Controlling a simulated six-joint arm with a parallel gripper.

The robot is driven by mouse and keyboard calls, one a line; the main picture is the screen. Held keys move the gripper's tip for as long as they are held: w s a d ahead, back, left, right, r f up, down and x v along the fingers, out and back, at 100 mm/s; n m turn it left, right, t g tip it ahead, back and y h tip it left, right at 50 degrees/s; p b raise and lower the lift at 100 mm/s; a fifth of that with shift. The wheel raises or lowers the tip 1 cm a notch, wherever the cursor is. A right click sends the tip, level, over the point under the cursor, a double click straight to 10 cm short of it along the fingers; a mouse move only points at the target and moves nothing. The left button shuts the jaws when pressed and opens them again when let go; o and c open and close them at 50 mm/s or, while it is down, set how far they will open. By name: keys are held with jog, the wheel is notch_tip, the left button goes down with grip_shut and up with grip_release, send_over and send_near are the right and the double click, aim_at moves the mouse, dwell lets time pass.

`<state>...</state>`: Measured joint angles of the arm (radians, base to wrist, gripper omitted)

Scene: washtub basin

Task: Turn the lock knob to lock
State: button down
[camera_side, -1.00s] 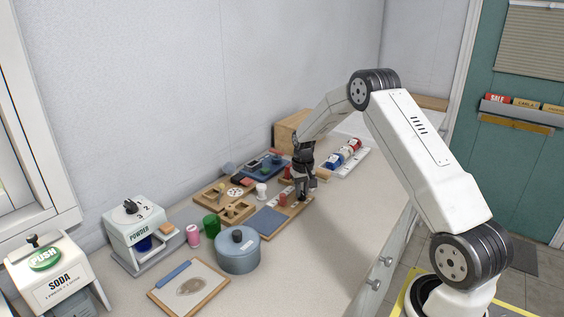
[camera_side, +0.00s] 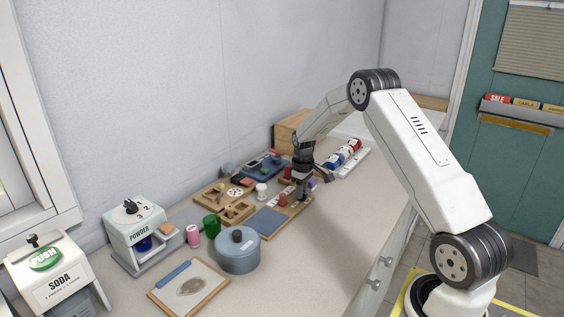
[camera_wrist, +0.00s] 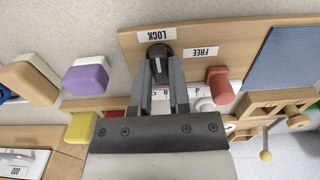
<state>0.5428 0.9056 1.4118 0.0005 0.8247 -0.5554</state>
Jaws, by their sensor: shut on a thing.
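The black lock knob (camera_wrist: 159,50) sits on a wooden board (camera_wrist: 130,42). The LOCK label (camera_wrist: 156,35) is just above the knob in the wrist view, and the FREE label (camera_wrist: 204,51) is to its right. My gripper (camera_wrist: 161,62) has its two grey fingers on either side of the knob and is shut on it. The fingers cover part of the knob, so its exact pointing is hard to read. In the side view my gripper (camera_side: 302,194) points down at the far end of the board and hides the knob.
On the same board are a red knob (camera_wrist: 219,86) and a blue pad (camera_wrist: 284,56). A purple block (camera_wrist: 86,76) and a yellow block (camera_wrist: 81,126) lie close to my gripper. A blue-grey pot (camera_side: 238,256) stands nearer the side camera. The counter's front strip is clear.

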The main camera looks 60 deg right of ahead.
jog(key=c, duration=0.6)
grip_release()
jog(key=shift+r, duration=0.1)
jog(key=shift+r, duration=3.85)
jog(key=s+a+r+t, duration=0.15)
jog(key=s+a, duration=0.25)
jog(key=a, duration=1.1)
jog(key=shift+t, duration=0.55)
jog(key=s+a, duration=0.8)
jog(key=s, duration=0.1)
jog(key=s+a, duration=0.4)
jog(key=s, duration=0.1)
jog(key=shift+a+f, duration=0.25)
jog(key=shift+a, duration=0.15)
